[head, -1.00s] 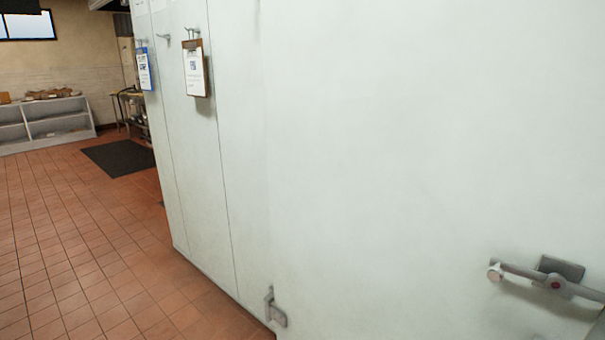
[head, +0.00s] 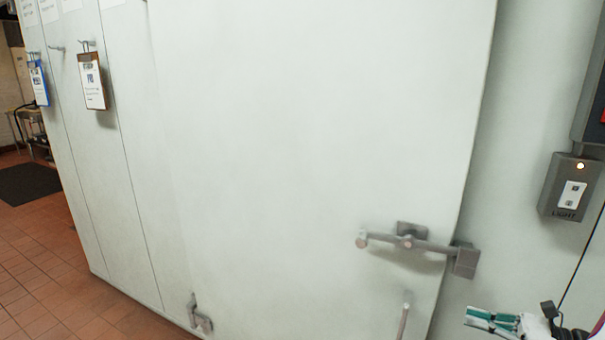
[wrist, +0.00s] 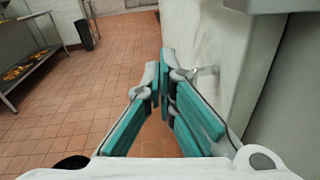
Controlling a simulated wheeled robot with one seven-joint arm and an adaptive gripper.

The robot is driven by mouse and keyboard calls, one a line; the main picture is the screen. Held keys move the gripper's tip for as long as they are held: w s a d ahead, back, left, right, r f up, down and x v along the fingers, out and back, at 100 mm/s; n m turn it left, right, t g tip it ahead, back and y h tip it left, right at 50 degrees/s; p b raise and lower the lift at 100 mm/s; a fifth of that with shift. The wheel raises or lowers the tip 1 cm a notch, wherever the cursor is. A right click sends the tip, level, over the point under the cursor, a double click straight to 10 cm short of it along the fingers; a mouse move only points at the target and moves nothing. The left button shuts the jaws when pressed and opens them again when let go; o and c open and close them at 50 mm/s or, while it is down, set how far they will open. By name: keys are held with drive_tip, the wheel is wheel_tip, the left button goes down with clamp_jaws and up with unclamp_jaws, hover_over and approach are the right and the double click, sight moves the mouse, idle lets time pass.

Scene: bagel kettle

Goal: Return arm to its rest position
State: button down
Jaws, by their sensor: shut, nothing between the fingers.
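My gripper (wrist: 161,78) shows in the wrist view with its teal-padded fingers closed together and nothing between them. Red tile floor lies beyond the fingertips, and a pale wall or door is close on their right. In the head view my gripper (head: 490,317) appears at the lower right edge, in front of the pale wall right of the door. Most of my arm is outside the head view.
A large pale door (head: 300,150) with a metal latch (head: 407,242) fills the head view. A grey light switch box (head: 568,187) is at right. Clipboards (head: 92,82) hang at left. The wrist view shows a metal table (wrist: 30,55), a dark bin (wrist: 84,34) and open floor.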

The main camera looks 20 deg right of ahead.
drive_tip(key=w+a+r+n+g, duration=0.3)
drive_tip(key=a+r+n+g, duration=0.3)
drive_tip(key=a, duration=0.4)
drive_tip(key=w+a+r+n+g, duration=0.2)
drive_tip(key=a+r+n+g, duration=0.4)
drive_tip(key=a, duration=0.3)
drive_tip(key=s+a+r+n+t+h, duration=0.1)
drive_tip(key=s+a+r+n+h, duration=0.4)
drive_tip(key=a+n, duration=0.3)
drive_tip(key=s+a+r+n+t+h+p, duration=0.1)
drive_tip(key=s+a+r+n+h, duration=0.4)
drive_tip(key=n, duration=0.5)
drive_tip(key=a, duration=0.2)
drive_tip(key=shift+s+a+r, duration=0.15)
drive_tip(key=shift+s+a, duration=0.2)
drive_tip(key=shift+s, duration=0.05)
drive_tip(key=shift+d, duration=0.1)
